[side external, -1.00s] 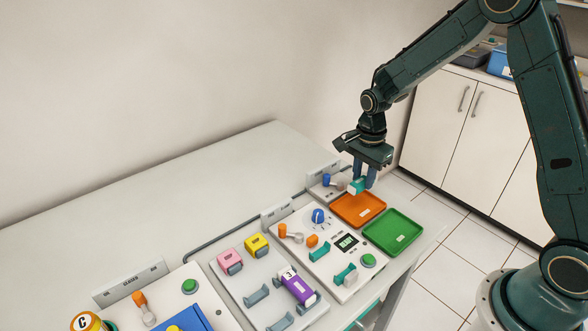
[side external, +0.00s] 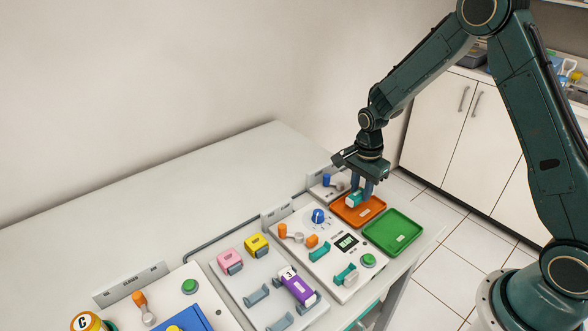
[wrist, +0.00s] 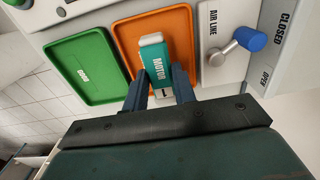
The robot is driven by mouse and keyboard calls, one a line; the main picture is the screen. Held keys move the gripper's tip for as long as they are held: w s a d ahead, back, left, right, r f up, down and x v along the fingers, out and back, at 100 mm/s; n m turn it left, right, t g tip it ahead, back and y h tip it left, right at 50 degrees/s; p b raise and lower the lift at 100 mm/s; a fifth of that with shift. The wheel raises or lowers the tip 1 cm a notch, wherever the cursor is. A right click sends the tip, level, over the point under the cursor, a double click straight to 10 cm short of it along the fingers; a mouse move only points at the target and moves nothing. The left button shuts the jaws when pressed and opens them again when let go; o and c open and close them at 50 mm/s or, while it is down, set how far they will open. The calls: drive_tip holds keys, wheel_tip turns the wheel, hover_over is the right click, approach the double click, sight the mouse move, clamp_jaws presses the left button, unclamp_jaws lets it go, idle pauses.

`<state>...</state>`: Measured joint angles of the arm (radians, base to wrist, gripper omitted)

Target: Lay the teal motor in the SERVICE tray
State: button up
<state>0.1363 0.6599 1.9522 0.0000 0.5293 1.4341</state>
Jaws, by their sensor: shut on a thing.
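The teal motor (wrist: 157,62) is a block with a pale grey end and the word MOTOR on its side. My gripper (wrist: 160,78) is shut on it, one finger on each side. In the side view the motor (side external: 354,199) is at the orange tray (side external: 371,209), low over its back left part. I cannot tell whether it touches the tray floor. In the wrist view the orange tray (wrist: 124,33) lies behind the motor. Its label is hidden there and too small to read in the side view, so I cannot confirm which tray is SERVICE.
An empty green tray (side external: 377,234) lies beside the orange one. The AIR LINE panel with a blue-knobbed lever (wrist: 248,39) is on the orange tray's other side. A panel with a blue knob (side external: 318,215) and teal holders stands nearby.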

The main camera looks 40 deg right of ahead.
drive_tip(key=shift+f, duration=1.45)
drive_tip(key=shift+f, duration=0.1)
drive_tip(key=o, duration=1.1)
wheel_tip(320, 180, up, 14)
drive_tip(key=shift+f, duration=0.1)
